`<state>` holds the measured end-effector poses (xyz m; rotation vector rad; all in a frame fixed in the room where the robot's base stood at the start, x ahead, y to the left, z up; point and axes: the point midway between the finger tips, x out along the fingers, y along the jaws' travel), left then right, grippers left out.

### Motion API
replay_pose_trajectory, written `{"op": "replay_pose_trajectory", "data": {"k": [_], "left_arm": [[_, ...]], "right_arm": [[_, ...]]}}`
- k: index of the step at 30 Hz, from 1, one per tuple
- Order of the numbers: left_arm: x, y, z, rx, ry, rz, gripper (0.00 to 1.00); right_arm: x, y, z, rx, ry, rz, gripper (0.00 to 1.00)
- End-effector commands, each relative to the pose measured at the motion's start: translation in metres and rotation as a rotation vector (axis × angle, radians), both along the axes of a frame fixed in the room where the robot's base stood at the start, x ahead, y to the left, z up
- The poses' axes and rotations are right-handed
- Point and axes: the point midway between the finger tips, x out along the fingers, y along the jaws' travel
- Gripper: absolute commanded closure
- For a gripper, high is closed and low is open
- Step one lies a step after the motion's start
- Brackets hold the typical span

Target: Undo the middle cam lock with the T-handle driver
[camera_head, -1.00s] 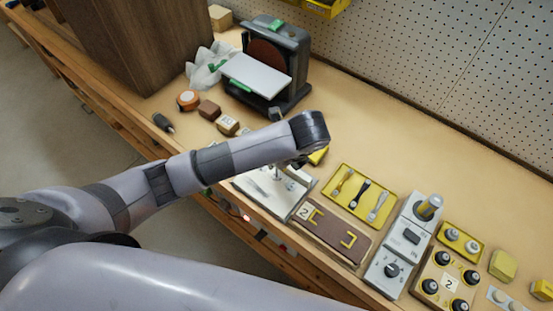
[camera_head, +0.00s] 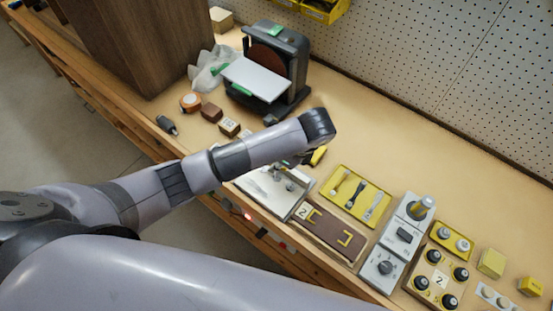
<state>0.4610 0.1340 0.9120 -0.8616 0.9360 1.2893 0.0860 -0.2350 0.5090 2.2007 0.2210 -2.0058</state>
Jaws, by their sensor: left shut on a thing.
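My left gripper (camera_head: 303,160) points down under the dark wrist end, above the far right part of a pale plate (camera_head: 262,197). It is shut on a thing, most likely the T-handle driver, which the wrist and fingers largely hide. The pale plate lies at the bench's front edge and bears small metal round parts (camera_head: 290,187), which look like the cam locks. My arm covers part of them, so I cannot make out the middle one or whether the driver touches it. My right gripper is not in view.
A yellow piece (camera_head: 319,155) shows just beyond the gripper. Right of the plate are a brown board (camera_head: 328,232), a yellow tool tray (camera_head: 340,203) and a grey switch box (camera_head: 378,285). A sander (camera_head: 257,80) stands behind left. The bench's back right is clear.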

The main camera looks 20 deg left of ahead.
Motion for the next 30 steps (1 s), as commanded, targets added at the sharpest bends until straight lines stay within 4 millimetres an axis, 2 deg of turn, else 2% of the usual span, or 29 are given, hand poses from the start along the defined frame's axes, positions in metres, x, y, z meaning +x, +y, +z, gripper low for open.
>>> {"op": "replay_pose_trajectory", "data": {"k": [24,30], "left_arm": [[-0.002,0.000,-0.001,-0.001,0.007,0.015,1.00],[-0.002,-0.001,0.001,0.000,0.007,0.121,1.00]], "right_arm": [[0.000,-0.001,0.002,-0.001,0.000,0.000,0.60],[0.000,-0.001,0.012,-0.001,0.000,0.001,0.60]]}}
